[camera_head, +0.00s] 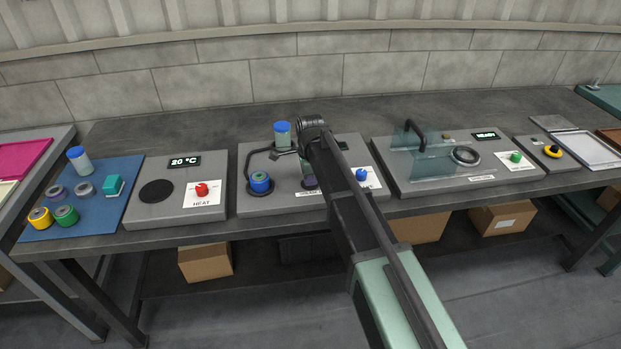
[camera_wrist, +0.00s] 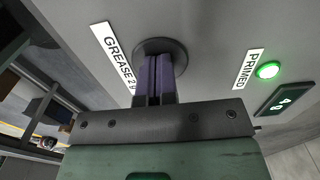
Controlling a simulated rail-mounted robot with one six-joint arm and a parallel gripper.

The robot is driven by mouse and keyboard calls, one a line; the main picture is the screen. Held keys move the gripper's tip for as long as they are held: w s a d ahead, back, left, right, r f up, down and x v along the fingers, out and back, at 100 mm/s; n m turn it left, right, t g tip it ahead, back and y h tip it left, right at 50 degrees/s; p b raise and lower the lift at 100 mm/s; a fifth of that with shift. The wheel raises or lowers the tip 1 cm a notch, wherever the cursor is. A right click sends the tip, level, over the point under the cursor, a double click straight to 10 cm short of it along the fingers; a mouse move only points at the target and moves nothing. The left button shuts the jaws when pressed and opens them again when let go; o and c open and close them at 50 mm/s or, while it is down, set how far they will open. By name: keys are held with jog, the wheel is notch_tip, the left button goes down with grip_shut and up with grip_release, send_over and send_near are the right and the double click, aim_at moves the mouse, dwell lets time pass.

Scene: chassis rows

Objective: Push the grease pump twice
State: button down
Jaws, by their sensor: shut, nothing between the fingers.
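My gripper (camera_wrist: 157,66) shows in the wrist view with its two purple-grey fingers shut and nothing between them. The fingertips are over a dark round pump fitting (camera_wrist: 170,45) on a grey panel, beside a label (camera_wrist: 113,55) starting "GREASE 2". They hide the fitting's middle, so I cannot tell how far it is pressed down. A green lamp (camera_wrist: 267,70) is lit beside a "PRIMED" label (camera_wrist: 243,69). In the head view my gripper (camera_head: 309,183) is low over the middle grey station (camera_head: 240,207), largely hidden by my arm.
The middle station also holds a blue-lidded jar (camera_head: 282,134), a blue ringed part (camera_head: 260,182) and a blue button (camera_head: 361,174). A heat plate (camera_head: 156,191) stands left. A station with a clear guard (camera_head: 408,150) stands right. A blue mat (camera_head: 115,205) holds loose parts.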

notch_tip(320, 180, up, 14)
jog(key=p, duration=1.4)
jog(key=s+d+n, duration=0.7)
jog(key=s+n, duration=0.1)
jog(key=s, duration=0.4)
jog(key=s+d+n, duration=0.7)
jog(key=s+n, duration=0.1)
jog(key=s, duration=0.4)
jog(key=shift+s+d, duration=0.4)
